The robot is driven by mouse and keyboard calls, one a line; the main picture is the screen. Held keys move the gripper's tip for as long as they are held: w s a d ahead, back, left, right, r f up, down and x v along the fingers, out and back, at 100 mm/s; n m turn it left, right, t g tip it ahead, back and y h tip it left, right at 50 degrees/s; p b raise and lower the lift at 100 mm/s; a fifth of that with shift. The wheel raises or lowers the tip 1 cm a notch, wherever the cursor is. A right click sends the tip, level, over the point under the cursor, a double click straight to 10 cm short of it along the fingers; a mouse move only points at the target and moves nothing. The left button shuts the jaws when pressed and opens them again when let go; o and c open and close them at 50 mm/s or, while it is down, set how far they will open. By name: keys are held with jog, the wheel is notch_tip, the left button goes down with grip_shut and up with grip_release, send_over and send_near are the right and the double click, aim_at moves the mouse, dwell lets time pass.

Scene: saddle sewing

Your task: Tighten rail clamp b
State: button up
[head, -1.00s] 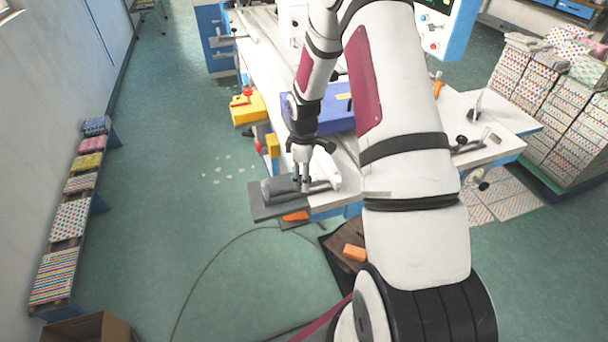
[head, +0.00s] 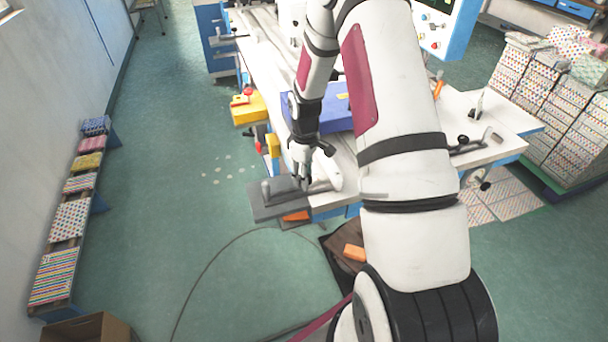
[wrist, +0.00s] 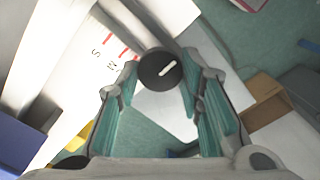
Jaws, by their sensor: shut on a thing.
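My gripper (head: 302,182) points down at the near left corner of the white table. In the wrist view my gripper (wrist: 163,72) has its fingers on both sides of a round black knob (wrist: 158,72) with a white mark, and is shut on it. I take the knob to be that of rail clamp b; no letter on it is readable. A pale plate lies below the knob. In the head view the fingers hide the knob, and a grey clamp body (head: 281,186) shows beside them.
A white strip with red marks (wrist: 108,45) runs beside the knob. Another black knob (head: 462,139) sits at the right of the table. An orange block (head: 354,252) lies low in front.

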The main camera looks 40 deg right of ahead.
jog(key=m, duration=0.4)
jog(key=shift+m+b, duration=0.3)
jog(key=shift+b, duration=0.05)
jog(key=m+b, duration=0.1)
jog(key=m, duration=0.3)
jog(key=shift+d+m, duration=0.15)
jog(key=shift+m, duration=0.15)
jog(key=m+b, duration=0.1)
jog(key=m, duration=0.3)
jog(key=shift+m+b, duration=0.5)
jog(key=shift+m, duration=1.6)
jog(key=o, duration=1.2)
jog(key=shift+r, duration=0.1)
